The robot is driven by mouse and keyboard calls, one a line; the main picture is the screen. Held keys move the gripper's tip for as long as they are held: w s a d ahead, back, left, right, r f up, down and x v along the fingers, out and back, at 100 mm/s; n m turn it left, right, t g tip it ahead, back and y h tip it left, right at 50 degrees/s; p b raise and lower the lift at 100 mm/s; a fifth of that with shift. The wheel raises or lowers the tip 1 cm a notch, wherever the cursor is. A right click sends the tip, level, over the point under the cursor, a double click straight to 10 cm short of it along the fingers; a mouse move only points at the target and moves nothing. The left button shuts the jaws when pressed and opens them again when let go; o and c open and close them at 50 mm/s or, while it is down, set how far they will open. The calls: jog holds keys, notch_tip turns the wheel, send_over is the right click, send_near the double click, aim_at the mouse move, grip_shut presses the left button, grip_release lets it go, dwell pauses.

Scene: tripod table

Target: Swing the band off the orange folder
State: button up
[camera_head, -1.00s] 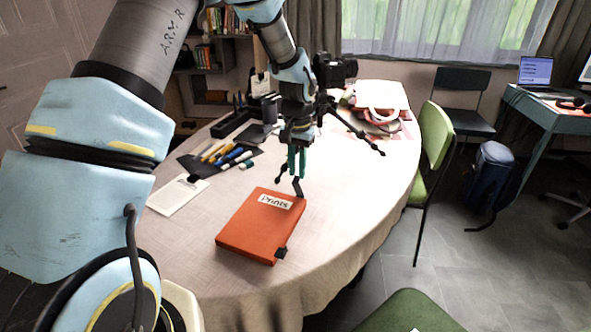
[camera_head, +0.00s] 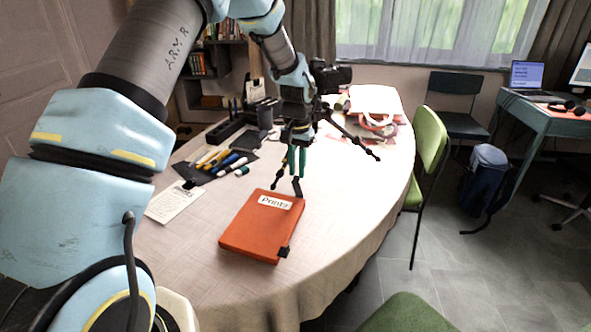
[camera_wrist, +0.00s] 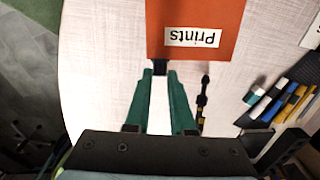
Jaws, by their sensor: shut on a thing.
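The orange folder (camera_head: 262,228) lies flat on the table, with a white label that reads "Prints" near its far edge. It also shows at the top of the wrist view (camera_wrist: 222,14). A black piece, which looks like the band (camera_wrist: 160,67), sticks out at the folder's edge between my green fingertips. My gripper (camera_wrist: 161,74) is shut on it; in the head view my gripper (camera_head: 297,177) is at the folder's far right corner. Another black piece shows at the near right corner. I cannot tell how the band runs between them.
A black tripod leg (camera_wrist: 203,95) stands close beside my fingers, with the camera (camera_head: 330,75) above. Several markers (camera_head: 225,160), a white paper (camera_head: 176,201) and a black organiser lie left and behind. The table (camera_head: 200,265) is clear in front of the folder.

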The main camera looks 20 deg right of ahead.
jog(key=shift+w+d+r+p, duration=0.2)
jog(key=shift+w+d+p, duration=0.1)
jog(key=shift+w+d, duration=0.85)
jog(key=shift+d, duration=0.1)
jog(key=shift+w+d, duration=0.2)
jog(key=shift+d, duration=0.05)
jog(key=shift+w+d, duration=0.15)
jog(key=shift+d, duration=0.05)
grip_shut()
jog(key=o, duration=0.7)
grip_release()
jog(key=shift+c, duration=0.2)
jog(key=shift+r, duration=0.1)
